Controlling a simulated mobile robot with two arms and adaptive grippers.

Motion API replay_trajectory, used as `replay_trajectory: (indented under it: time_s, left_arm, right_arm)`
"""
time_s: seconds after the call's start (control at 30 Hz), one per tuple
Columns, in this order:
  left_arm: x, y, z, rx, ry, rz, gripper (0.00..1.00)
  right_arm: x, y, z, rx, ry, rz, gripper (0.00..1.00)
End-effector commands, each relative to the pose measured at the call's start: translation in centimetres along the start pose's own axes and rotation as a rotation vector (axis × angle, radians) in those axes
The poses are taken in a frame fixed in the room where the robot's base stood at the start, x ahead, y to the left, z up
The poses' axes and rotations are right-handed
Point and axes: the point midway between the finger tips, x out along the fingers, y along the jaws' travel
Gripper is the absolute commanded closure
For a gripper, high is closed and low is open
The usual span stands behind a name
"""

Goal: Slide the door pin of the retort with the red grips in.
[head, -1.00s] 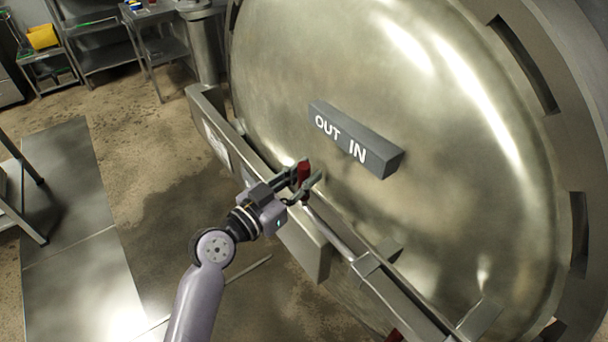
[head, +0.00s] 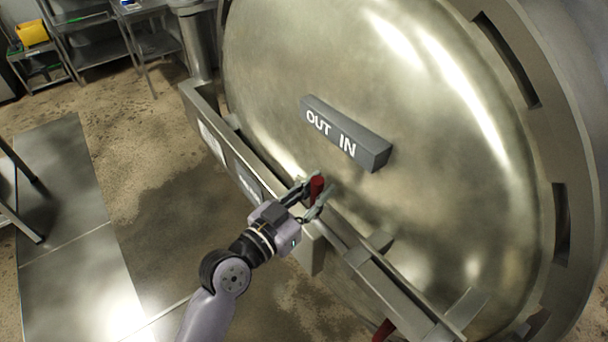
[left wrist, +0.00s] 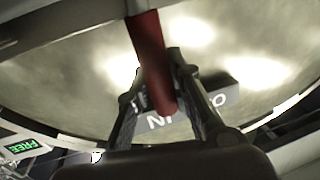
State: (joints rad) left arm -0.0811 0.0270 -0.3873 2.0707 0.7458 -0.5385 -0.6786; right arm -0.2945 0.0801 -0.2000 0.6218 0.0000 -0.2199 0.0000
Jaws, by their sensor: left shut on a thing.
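The round metal retort door (head: 430,120) fills the right of the head view. A grey block with white OUT and IN lettering (head: 345,135) stands out from it. My left gripper (head: 317,197) is shut on a red grip (head: 317,186) at the door's lower edge, below the lettered block. In the left wrist view the red grip (left wrist: 148,55) stands between the two fingers, with the lettering upside down behind it. The door pin's bar (head: 345,233) runs down and right from the gripper toward a bracket. My right gripper is not in view.
A second red grip (head: 384,330) shows at the bottom edge. A grey beam (head: 240,165) runs along the door's lower left side. Shelving carts (head: 90,45) stand far left. A green FREE sign (left wrist: 22,147) shows in the left wrist view.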

Motion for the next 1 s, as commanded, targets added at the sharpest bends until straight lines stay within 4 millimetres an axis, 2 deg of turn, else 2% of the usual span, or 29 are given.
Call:
replay_trajectory:
  time_s: [0.03,0.2,0.37,0.4,0.7,1.0]
  left_arm:
    - [-0.1,0.6,0.3,-0.005,-0.008,0.008,1.0]
    - [-0.1,1.0,0.3,-0.006,-0.007,0.01,1.0]
    - [-0.1,1.0,0.4,-0.007,-0.008,0.011,1.0]
    - [-0.1,1.0,0.4,-0.008,-0.008,0.011,0.8]
    - [-0.1,0.8,0.3,-0.006,-0.007,0.007,0.6]
    - [-0.2,0.7,0.2,-0.003,-0.004,0.004,0.59]
  right_arm:
    - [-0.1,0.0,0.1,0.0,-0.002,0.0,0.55]
    - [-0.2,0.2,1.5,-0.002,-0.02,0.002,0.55]
    - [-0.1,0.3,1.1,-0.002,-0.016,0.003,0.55]
    - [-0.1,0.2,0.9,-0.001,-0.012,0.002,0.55]
    - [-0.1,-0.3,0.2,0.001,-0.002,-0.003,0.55]
    - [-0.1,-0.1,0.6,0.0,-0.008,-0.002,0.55]
